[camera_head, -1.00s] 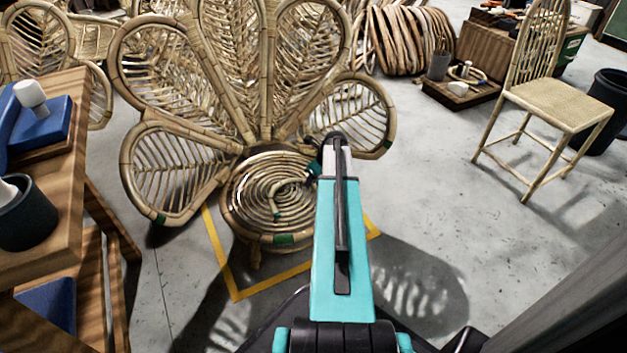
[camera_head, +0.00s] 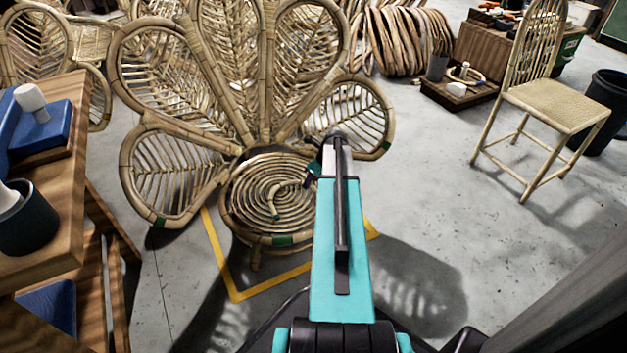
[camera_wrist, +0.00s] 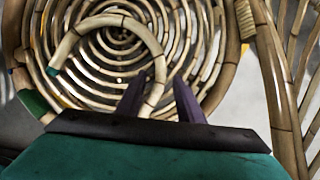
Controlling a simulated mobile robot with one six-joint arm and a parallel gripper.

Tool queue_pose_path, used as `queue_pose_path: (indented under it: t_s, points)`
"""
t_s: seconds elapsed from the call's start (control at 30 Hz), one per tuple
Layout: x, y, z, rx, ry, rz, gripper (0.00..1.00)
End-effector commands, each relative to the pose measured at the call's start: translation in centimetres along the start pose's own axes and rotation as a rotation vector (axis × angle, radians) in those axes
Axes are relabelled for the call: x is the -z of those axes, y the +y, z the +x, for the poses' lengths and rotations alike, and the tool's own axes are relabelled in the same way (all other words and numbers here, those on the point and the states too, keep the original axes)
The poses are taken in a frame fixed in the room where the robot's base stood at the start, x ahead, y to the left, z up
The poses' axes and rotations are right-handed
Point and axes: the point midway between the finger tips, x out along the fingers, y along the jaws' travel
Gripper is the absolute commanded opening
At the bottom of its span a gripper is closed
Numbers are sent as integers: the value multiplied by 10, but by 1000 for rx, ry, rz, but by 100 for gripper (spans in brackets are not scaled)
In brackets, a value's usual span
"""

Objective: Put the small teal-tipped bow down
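The small bow is a pale, curved rattan piece with a teal tip. In the wrist view the bow (camera_wrist: 112,22) arches over the spiral seat, its teal tip at the left and its other end running between my fingers. My gripper (camera_wrist: 160,82) has its two dark fingers apart, with a visible gap beside the bow on the right. In the head view the bow (camera_head: 274,196) shows over the round coiled seat (camera_head: 236,226) of the peacock chair. There my gripper (camera_head: 313,174) is low at the seat's right edge, partly hidden by my arm. Whether the bow touches the seat is unclear.
The chair's looped back panels (camera_head: 180,85) rise behind the seat. A wooden bench (camera_head: 62,230) with a mallet and dark cup stands at left. A rattan chair (camera_head: 560,102) stands at right. Grey floor between them is open, with yellow tape below the seat.

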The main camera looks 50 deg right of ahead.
Motion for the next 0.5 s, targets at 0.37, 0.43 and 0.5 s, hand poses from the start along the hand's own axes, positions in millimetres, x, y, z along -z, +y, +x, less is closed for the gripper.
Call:
queue_pose_path:
  t_s: [0.37,0.43,0.5]
  points:
    - [-1,1,-63,0,0,1,34]
    - [-1,1,-74,0,0,1,34]
    - [-1,1,-84,1,-1,0,34]
